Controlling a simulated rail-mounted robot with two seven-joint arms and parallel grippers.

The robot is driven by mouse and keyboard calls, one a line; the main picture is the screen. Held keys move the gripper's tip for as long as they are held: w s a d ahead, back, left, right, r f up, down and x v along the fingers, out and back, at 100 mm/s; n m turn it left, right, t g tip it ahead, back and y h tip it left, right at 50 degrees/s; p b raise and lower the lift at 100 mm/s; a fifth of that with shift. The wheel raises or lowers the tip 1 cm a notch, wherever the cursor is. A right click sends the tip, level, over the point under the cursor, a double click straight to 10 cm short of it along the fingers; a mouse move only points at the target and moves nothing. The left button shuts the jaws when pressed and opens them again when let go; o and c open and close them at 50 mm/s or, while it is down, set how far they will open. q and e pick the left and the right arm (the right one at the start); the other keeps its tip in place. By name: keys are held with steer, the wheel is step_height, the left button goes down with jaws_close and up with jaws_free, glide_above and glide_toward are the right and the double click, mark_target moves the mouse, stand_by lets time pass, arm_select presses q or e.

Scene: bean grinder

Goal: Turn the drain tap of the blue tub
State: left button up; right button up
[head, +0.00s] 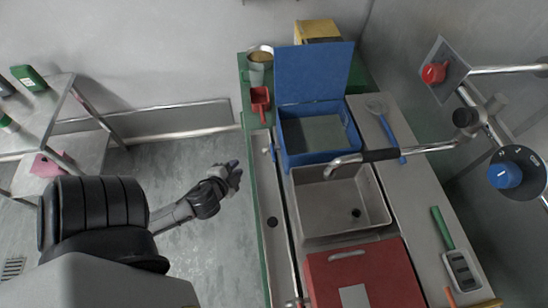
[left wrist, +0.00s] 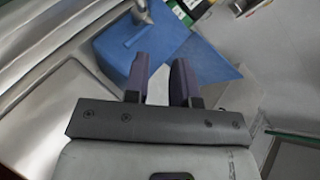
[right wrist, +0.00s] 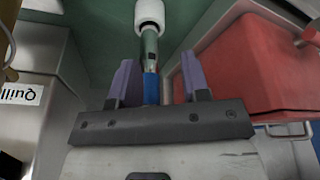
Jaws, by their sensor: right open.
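The blue tub (head: 282,148) stands at the back of the counter with its lid (head: 314,72) raised. It also shows in the left wrist view (left wrist: 112,52). A small tap-like fitting (head: 268,150) shows at its left side in the head view; its handle is too small to make out. My left gripper (head: 236,172) is left of the counter, apart from the tub and fitting. In the left wrist view its fingers (left wrist: 160,68) are parted and empty, with blue surfaces beyond. My right gripper (right wrist: 160,72) is open, seen only in its wrist view. A blue-and-grey rod-like part with a white end (right wrist: 150,48) shows between and beyond its fingers; contact is unclear.
A steel sink (head: 325,205) with a faucet (head: 370,157) lies in front of the tub. A red lidded box (head: 390,270) stands nearer, also in the right wrist view (right wrist: 232,75). A red scoop (head: 260,100) lies left of the tub. The floor (head: 180,150) left of the counter is clear.

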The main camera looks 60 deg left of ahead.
mark_target(273, 155)
step_height(273, 155, down, 6)
steer(key=b, duration=0.5)
steer(key=shift+a, duration=0.1)
steer(key=shift+f+b, duration=0.35)
steer(key=shift+b, duration=0.05)
arm_select(q)
steer(key=shift+w+a+f+m+t+h+p, duration=0.4)
steer(key=shift+w+f+m+t+h, duration=0.65)
steer(key=shift+w+m, duration=1.35)
steer(key=shift+w+a+f+m+t+h+p, duration=0.45)
steer(key=shift+w+f+m+t+h, duration=0.65)
steer(key=shift+w+m, duration=1.35)
steer(key=shift+w+a+f+m+t+h+p, duration=0.4)
steer(key=shift+w+f+m+t+h, duration=0.35)
steer(key=shift+w+f+m+h, duration=1.15)
arm_select(e)
steer(key=shift+r, duration=1.25)
arm_select(q)
steer(key=shift+w+r+y, duration=0.55)
steer(key=shift+w, duration=0.3)
steer(key=shift+c, duration=0.2)
jaws_close()
